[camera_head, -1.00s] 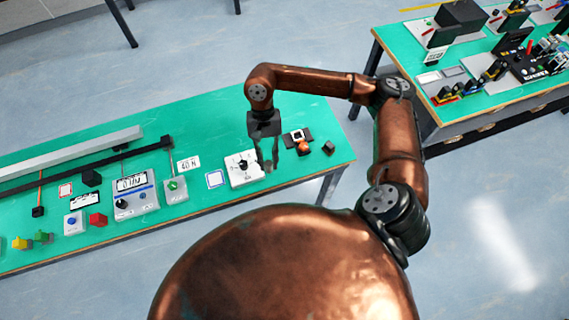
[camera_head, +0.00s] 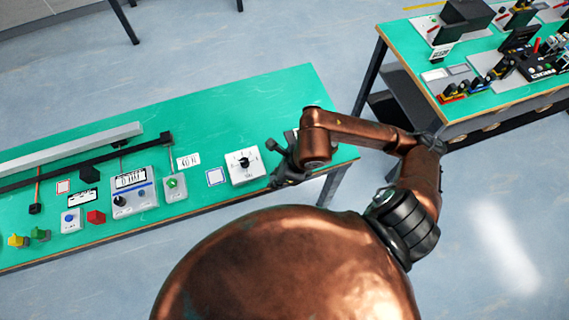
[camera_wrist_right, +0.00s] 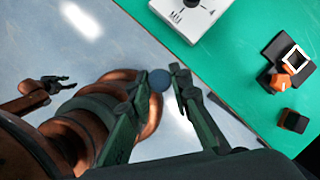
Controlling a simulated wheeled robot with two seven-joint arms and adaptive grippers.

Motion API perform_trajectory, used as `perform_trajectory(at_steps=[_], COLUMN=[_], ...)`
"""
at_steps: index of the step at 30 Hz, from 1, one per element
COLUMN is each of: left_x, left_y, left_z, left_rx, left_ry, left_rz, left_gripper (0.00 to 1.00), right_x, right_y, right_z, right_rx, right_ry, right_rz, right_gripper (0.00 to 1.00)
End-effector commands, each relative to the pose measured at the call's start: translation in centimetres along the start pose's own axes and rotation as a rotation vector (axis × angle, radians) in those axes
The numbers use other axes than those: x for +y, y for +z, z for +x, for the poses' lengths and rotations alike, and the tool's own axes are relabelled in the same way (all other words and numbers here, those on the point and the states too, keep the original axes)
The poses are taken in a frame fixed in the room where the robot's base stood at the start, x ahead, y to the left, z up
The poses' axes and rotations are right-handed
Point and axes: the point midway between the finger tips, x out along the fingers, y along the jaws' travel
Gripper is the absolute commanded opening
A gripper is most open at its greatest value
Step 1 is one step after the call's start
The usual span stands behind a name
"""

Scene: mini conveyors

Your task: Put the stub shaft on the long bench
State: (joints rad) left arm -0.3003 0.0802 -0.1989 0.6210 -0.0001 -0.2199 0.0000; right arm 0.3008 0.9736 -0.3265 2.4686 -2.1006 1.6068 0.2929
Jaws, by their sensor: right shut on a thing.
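The long bench (camera_head: 215,112) has a green top and runs from the left to the middle of the head view; its green top also fills the upper right of the right wrist view (camera_wrist_right: 248,72). My right gripper (camera_head: 276,180) is over the bench's front edge near its right end. In the right wrist view my right gripper (camera_wrist_right: 156,76) is shut on a round blue-grey piece (camera_wrist_right: 159,80), which looks like the stub shaft seen end-on. The piece is hidden in the head view. My left gripper (camera_wrist_right: 62,84) shows small at the left of the wrist view, fingers apart and empty.
A white dial box (camera_head: 244,167) stands left of my right gripper. A black-and-white part with an orange piece (camera_wrist_right: 285,72) and a dark cube (camera_wrist_right: 293,121) lie on the bench. A second green table (camera_head: 420,60) stands at the right. The bench's back right is clear.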

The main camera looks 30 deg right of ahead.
Motion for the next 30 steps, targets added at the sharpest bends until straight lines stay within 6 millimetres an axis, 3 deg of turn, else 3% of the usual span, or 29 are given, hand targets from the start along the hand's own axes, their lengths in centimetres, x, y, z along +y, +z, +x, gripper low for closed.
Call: perform_trajectory(at_steps=[5, 14, 18, 24, 30], left_x=[0.1, 0.1, 0.1, 0.1, 0.1], left_y=[0.6, 0.4, 0.2, 0.2, 0.2], left_z=[0.1, 0.4, 0.7, 0.9, 1.0], left_rx=[-0.008, -0.006, -0.004, -0.003, -0.003], left_ry=[0.001, 0.001, 0.001, 0.001, 0.001], left_rz=[0.0, 0.001, 0.002, 0.002, 0.002], left_gripper=[0.4, 0.4, 0.4, 0.4, 0.4], right_x=[-1.4, -8.2, -10.6, -12.7, -13.5], right_y=[-0.3, -1.5, -2.5, -3.3, -3.6], right_z=[0.5, 3.3, 5.6, 7.8, 8.7], right_rx=[0.004, 0.004, 0.005, 0.001, 0.002], right_ry=[-0.018, -0.016, -0.013, -0.014, -0.015], right_rz=[0.047, 0.048, 0.047, 0.043, 0.042], right_gripper=[0.0, 0.0, 0.0, 0.0, 0.0])
